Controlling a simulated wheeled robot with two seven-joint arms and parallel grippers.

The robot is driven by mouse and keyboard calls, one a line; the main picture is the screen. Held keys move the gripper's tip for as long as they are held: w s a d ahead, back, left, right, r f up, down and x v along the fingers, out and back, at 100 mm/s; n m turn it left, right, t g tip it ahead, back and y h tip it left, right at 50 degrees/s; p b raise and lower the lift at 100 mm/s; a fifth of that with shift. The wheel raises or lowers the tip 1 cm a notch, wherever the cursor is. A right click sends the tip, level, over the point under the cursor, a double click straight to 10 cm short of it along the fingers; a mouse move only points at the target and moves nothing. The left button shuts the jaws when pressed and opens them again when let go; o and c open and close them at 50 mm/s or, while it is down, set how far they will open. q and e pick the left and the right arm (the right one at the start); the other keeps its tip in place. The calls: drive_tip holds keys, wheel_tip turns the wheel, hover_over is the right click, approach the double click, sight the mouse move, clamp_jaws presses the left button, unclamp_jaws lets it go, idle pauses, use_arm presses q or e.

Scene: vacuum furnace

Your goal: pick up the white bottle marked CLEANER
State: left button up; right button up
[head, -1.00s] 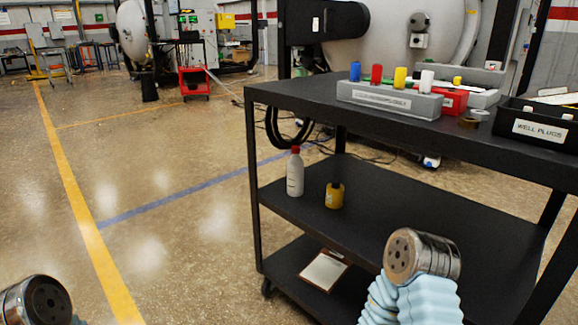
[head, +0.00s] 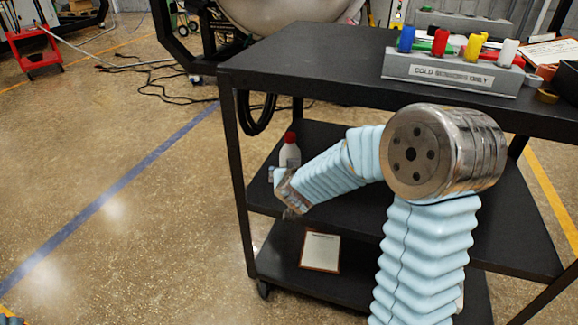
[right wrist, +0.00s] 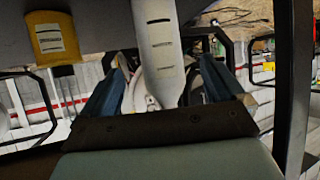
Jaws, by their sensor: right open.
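The white bottle (head: 290,155) with a red cap stands upright on the cart's middle shelf in the head view, its lower part hidden behind my right arm. In the right wrist view, which looks upside down, the white bottle (right wrist: 160,45) hangs from the top with dark label marks; its cap is not visible there. My right gripper (right wrist: 164,88) is open, with one finger on each side of the bottle in the picture. I cannot tell how deep the bottle sits between them, and no contact shows. My left gripper is not in view.
The cart's black top (head: 310,62) overhangs the shelf and carries a grey block (head: 450,75) with coloured pegs. A clipboard (head: 320,252) lies on the lower shelf.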

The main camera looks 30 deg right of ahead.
drive_tip(key=b+x, duration=0.1)
drive_tip(key=x, duration=0.7)
drive_tip(key=shift+w, duration=0.1)
drive_tip(key=c, duration=1.3)
